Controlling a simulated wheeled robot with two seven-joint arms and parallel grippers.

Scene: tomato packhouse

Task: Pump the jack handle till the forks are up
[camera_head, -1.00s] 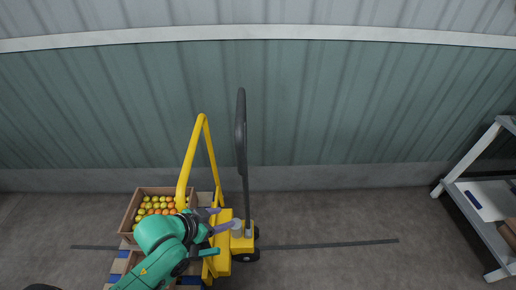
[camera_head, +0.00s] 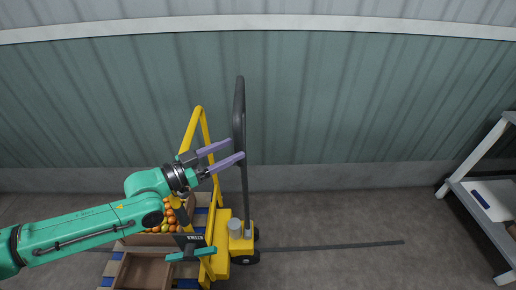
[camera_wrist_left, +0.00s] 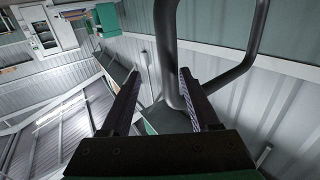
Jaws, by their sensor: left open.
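The yellow pallet jack (camera_head: 216,240) stands on the floor in the head view. Its dark grey handle (camera_head: 240,100) rises upright from the yellow base and ends in a long loop. My left gripper (camera_head: 236,149) is open, its purple fingers pointing right at the handle's lower loop. In the left wrist view the handle (camera_wrist_left: 168,50) stands beyond the open fingers (camera_wrist_left: 160,92), with its tube partly between them in the picture. I cannot tell whether they touch it. The forks are hidden under the pallet (camera_head: 120,268). My right gripper is not in view.
A wooden crate of tomatoes (camera_head: 150,240) and an empty-looking crate (camera_head: 142,272) stand on the pallet, partly behind my left arm. A yellow frame (camera_head: 190,130) rises left of the handle. A grey shelf rack (camera_head: 478,205) stands at right. Floor between is clear.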

